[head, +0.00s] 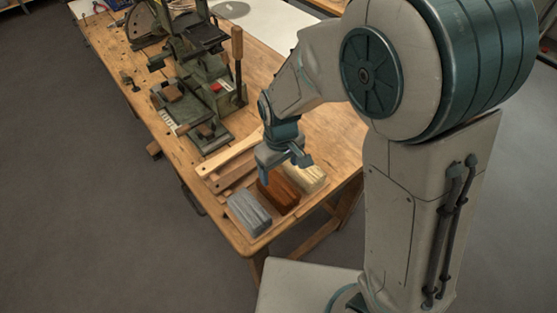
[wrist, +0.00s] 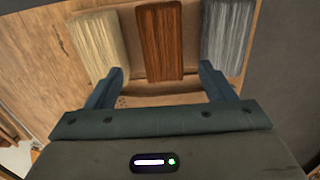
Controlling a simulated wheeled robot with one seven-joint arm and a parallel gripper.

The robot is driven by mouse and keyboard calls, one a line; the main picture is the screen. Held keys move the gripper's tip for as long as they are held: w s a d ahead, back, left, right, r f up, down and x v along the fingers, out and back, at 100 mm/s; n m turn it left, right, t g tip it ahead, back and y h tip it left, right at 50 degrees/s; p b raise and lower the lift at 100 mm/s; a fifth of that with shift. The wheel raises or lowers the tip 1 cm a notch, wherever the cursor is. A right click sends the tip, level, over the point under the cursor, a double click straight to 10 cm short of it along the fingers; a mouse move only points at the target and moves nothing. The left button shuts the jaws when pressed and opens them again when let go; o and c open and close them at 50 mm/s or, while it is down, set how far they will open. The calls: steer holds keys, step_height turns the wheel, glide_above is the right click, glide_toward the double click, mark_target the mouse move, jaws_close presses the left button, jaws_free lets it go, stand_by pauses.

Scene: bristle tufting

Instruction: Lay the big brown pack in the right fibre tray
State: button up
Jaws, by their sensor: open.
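The big brown pack (head: 278,195) lies on the bench's near end, between a grey pack (head: 249,212) and a cream pack (head: 304,177). In the wrist view the brown pack (wrist: 160,42) is in the middle, with the cream pack (wrist: 97,42) left and the grey pack (wrist: 228,35) right. My gripper (head: 284,170) is open and empty over the brown pack. In the wrist view its fingers (wrist: 160,82) are spread wider than the brown pack, and nothing is between them. I cannot tell for certain which part is the right fibre tray.
A green tufting machine (head: 205,85) with a wooden-handled lever (head: 237,55) stands farther back on the wooden bench (head: 325,140). Pale wooden strips (head: 228,156) lie between the machine and the packs. The bench's near edge is close to the grey pack.

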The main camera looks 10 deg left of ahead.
mark_target(278, 187)
steer(key=shift+a+f, duration=0.25)
steer(key=shift+f, duration=0.1)
step_height(278, 187, down, 11)
steer(key=b, duration=0.8)
steer(key=shift+r+b, duration=0.15)
steer(key=shift+b, duration=0.25)
steer(key=shift+s, duration=0.1)
steer(key=c, duration=1)
